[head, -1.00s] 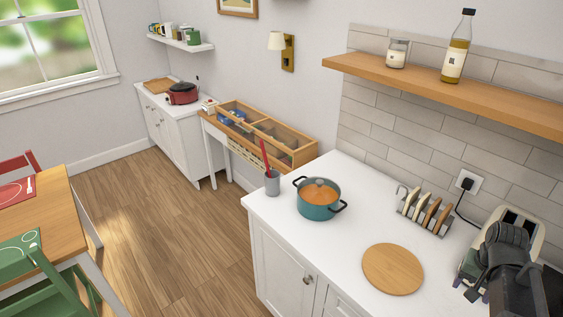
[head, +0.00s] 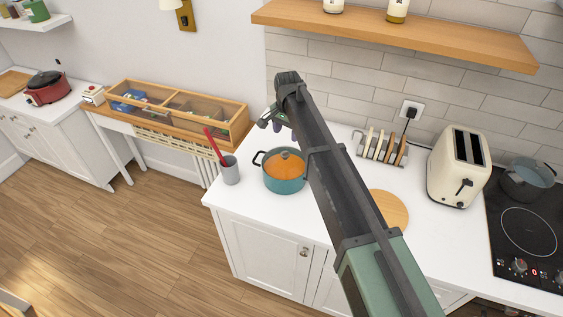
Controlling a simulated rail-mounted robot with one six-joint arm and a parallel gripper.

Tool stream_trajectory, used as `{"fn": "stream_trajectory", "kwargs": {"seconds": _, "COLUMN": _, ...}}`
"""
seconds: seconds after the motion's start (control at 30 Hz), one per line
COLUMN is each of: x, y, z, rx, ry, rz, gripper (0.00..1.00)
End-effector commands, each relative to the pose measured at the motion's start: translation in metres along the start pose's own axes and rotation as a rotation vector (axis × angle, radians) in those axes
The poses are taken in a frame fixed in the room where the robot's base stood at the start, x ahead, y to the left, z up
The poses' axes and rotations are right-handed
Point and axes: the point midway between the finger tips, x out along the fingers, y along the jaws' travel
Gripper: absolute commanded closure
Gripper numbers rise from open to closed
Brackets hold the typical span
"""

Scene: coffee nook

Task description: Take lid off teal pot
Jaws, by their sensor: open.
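The teal pot (head: 285,184) stands on the white counter, left of the wooden board. It has two dark side handles. A see-through lid (head: 285,162) with a small grey knob sits on it, and something orange shows through. My arm reaches in from the lower right, with its upper end behind the pot in the picture. My gripper (head: 271,126) hangs near the back left of the counter, above and slightly left of the lid in the picture. It is apart from the lid, open and empty. The arm hides part of the gripper and the pot's right edge.
A grey cup (head: 231,173) with a red utensil stands left of the pot. To the right are a round wooden board (head: 390,208), a rack with toast (head: 382,147), a cream toaster (head: 458,165) and a hob (head: 525,230). A wooden shelf (head: 390,34) hangs above.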

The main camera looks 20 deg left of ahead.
Motion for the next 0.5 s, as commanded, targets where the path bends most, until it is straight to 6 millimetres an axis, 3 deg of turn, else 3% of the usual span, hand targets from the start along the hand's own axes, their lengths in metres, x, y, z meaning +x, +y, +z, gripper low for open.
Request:
{"fn": "stream_trajectory", "kwargs": {"seconds": 0.03, "x": 0.019, "y": 0.000, "z": 0.000, "rx": -0.001, "ry": 0.000, "rz": 0.000, "gripper": 0.35}}
{"fn": "stream_trajectory", "kwargs": {"seconds": 0.17, "x": 0.046, "y": 0.000, "z": 0.000, "rx": -0.001, "ry": 0.000, "rz": 0.000, "gripper": 0.35}}
{"fn": "stream_trajectory", "kwargs": {"seconds": 0.37, "x": 0.049, "y": 0.000, "z": 0.000, "rx": -0.002, "ry": 0.000, "rz": 0.000, "gripper": 0.35}}
{"fn": "stream_trajectory", "kwargs": {"seconds": 0.5, "x": 0.071, "y": -0.001, "z": 0.000, "rx": -0.002, "ry": 0.000, "rz": 0.000, "gripper": 0.35}}
